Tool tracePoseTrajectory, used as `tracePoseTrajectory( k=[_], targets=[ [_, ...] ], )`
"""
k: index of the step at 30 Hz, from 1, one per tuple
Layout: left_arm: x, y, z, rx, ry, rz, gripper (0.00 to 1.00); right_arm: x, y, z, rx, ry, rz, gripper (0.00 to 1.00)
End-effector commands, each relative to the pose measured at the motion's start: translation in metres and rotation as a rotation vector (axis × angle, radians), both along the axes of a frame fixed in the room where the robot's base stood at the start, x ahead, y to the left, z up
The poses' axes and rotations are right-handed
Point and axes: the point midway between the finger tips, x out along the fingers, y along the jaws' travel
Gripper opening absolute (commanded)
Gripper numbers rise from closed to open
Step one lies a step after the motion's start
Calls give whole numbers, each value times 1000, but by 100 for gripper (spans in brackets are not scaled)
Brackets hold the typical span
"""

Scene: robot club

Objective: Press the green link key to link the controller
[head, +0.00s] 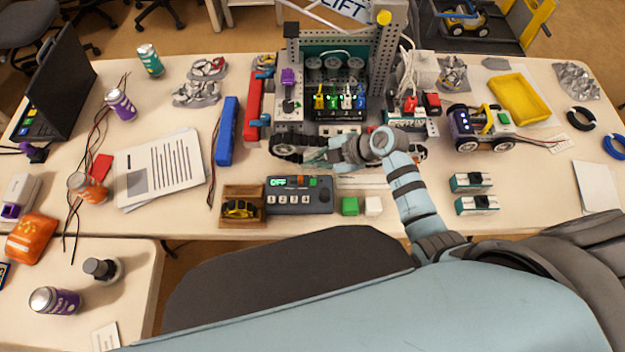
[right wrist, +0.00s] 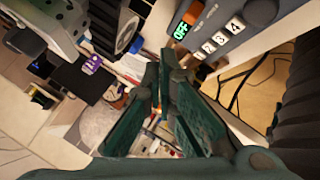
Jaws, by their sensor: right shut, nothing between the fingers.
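The dark grey controller (head: 309,208) lies near the table's front edge. Its display (head: 279,182) reads OFF, and number keys run along its front. A small green key (head: 313,182) shows at its top right, beside an orange one (head: 299,181). My right gripper (head: 310,158) is shut and empty, above the table behind the controller, apart from the green key. In the right wrist view, the shut fingers (right wrist: 164,62) point toward the table, with the controller (right wrist: 222,35) at upper right; the green key is not visible there. My left gripper is not in view.
Papers (head: 160,168) lie left.

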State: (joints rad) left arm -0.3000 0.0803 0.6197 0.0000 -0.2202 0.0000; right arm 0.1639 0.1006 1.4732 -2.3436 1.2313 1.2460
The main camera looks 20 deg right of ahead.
Motion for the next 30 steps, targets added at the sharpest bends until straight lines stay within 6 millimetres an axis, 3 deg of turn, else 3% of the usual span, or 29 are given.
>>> tracePoseTrajectory(
  k=[8,16,19,30],
  targets=[
    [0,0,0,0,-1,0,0,-1,0,-22,0,3,0,0],
    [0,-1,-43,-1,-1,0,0,0,0,-66,1,-2,-1,0],
    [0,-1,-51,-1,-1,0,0,0,0,-77,2,0,-1,0],
    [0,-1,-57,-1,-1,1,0,0,0,-88,2,-2,-1,0]
  ],
)
